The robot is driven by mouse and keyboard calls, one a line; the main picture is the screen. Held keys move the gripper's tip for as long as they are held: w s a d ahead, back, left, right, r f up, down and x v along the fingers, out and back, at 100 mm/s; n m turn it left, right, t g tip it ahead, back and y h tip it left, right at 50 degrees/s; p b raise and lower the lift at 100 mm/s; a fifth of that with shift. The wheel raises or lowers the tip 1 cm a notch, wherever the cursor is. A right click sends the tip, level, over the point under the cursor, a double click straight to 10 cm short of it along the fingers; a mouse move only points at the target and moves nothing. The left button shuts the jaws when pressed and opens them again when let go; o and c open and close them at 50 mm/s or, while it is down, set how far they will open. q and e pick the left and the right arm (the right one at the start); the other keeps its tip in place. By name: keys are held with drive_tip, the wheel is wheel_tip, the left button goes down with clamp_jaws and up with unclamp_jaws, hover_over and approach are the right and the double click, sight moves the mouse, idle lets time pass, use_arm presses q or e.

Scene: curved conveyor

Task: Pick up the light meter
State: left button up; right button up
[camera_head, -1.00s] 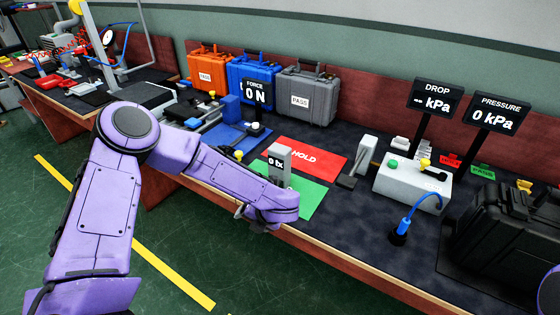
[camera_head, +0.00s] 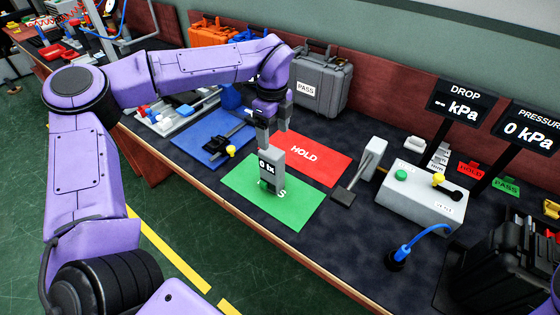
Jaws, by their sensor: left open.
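The light meter (camera_head: 271,174) is a small grey upright block with a dark display reading "0 lx". It stands on the green mat (camera_head: 298,212), covering part of the mat's lettering. My left gripper (camera_head: 273,138) points down directly above the light meter, with its fingers apart. The fingertips are close to the meter's top; I cannot tell whether they touch or straddle it. My right gripper is not in view.
A red HOLD mat (camera_head: 315,155) lies behind the green mat. A blue mat (camera_head: 207,141) with a dark device is to the left. A grey stand (camera_head: 371,158) and a white test box (camera_head: 420,194) are to the right. A grey case (camera_head: 322,83) stands behind.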

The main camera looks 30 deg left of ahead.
sight(271, 151)
use_arm(q)
drive_tip(key=f, duration=0.3)
drive_tip(key=f+p, duration=0.1)
drive_tip(key=f, duration=0.2)
drive_tip(key=f+p, duration=0.1)
drive_tip(key=f, duration=0.2)
drive_tip(key=shift+s+a+f, duration=0.25)
drive_tip(key=shift+s+f, duration=0.1)
clamp_jaws()
